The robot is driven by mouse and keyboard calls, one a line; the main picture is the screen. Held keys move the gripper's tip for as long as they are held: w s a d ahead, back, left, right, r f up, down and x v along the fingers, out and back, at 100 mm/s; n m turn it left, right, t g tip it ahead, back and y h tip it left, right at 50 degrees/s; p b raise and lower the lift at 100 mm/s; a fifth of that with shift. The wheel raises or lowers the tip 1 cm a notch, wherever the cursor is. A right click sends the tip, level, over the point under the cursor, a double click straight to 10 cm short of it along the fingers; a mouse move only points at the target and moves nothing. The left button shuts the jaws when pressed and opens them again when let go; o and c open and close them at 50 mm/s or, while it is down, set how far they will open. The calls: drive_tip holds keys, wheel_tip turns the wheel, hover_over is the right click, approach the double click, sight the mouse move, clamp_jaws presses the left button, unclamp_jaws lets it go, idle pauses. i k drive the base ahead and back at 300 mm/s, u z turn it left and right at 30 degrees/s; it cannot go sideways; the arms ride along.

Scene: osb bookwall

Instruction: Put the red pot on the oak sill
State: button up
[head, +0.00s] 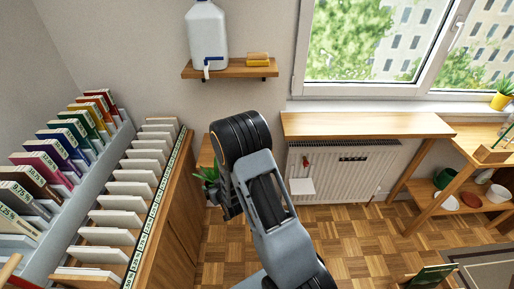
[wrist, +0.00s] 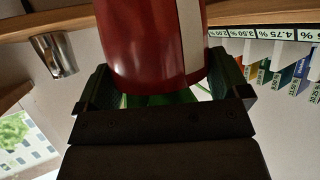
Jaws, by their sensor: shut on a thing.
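The red pot (wrist: 150,40) is a glossy dark red, round-sided thing with a pale vertical band. It fills the upper middle of the wrist view, between the two dark fingers of my gripper (wrist: 164,76), which is shut on it. Green leaves show just beyond the pot's edge. In the head view my arm hides the gripper and the pot; green leaves (head: 208,174) show left of the arm. The oak sill (head: 365,125) is a bare wooden board above the white radiator, right of my arm.
A yellow pot (head: 502,96) stands on the white window ledge at right. A wooden shelf (head: 230,69) carries a white canister (head: 206,35). Book racks (head: 75,160) fill the left. A wooden table (head: 480,140) stands at right. A metal cup (wrist: 55,55) shows in the wrist view.

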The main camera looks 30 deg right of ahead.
sight(366, 119)
drive_tip(key=z, duration=1.15)
drive_tip(key=i, duration=0.35)
drive_tip(key=z, duration=0.3)
